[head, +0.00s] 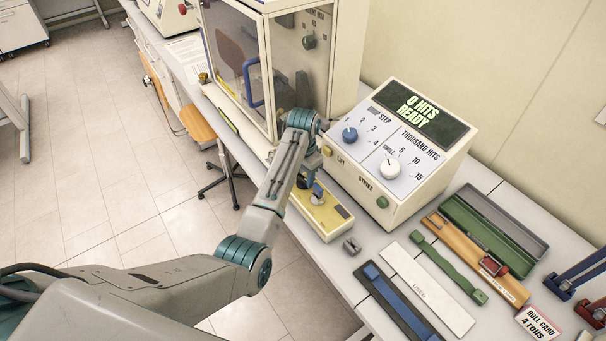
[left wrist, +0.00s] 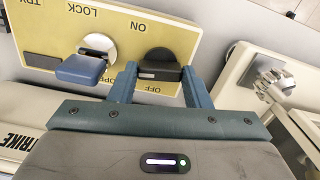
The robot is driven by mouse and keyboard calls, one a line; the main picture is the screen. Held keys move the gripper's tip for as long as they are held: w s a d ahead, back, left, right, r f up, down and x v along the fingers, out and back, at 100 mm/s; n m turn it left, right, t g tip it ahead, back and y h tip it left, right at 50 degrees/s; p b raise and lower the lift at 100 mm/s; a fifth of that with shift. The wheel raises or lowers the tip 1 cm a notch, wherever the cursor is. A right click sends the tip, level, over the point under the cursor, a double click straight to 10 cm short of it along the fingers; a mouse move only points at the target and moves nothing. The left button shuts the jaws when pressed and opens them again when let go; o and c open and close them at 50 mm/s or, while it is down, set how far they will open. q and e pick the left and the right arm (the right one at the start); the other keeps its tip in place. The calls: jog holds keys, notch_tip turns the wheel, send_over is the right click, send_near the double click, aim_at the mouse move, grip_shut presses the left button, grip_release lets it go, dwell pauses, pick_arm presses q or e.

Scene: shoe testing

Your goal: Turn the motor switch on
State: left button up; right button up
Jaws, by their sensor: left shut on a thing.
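The yellow switch panel (head: 334,218) lies on the bench in front of the control box. It also fills the upper left of the left wrist view (left wrist: 40,30), with its labels upside down. The black motor switch (left wrist: 158,56) has ON printed above it and OFF below it there. My left gripper (left wrist: 159,76) is shut on this switch, with one blue finger on each side. A blue lever (left wrist: 82,69) on a round lock plate sits just left of the fingers. In the head view my left gripper (head: 316,188) is over the panel and partly hides the switches.
The control box (head: 400,155) reads "0 HITS READY" and stands beside the panel. A glass-fronted cabinet (head: 270,70) is behind the arm.

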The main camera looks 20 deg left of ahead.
pick_arm(q)
jog(key=shift+m, duration=0.8)
jog(key=o, duration=1)
jog(key=shift+w+r, duration=0.1)
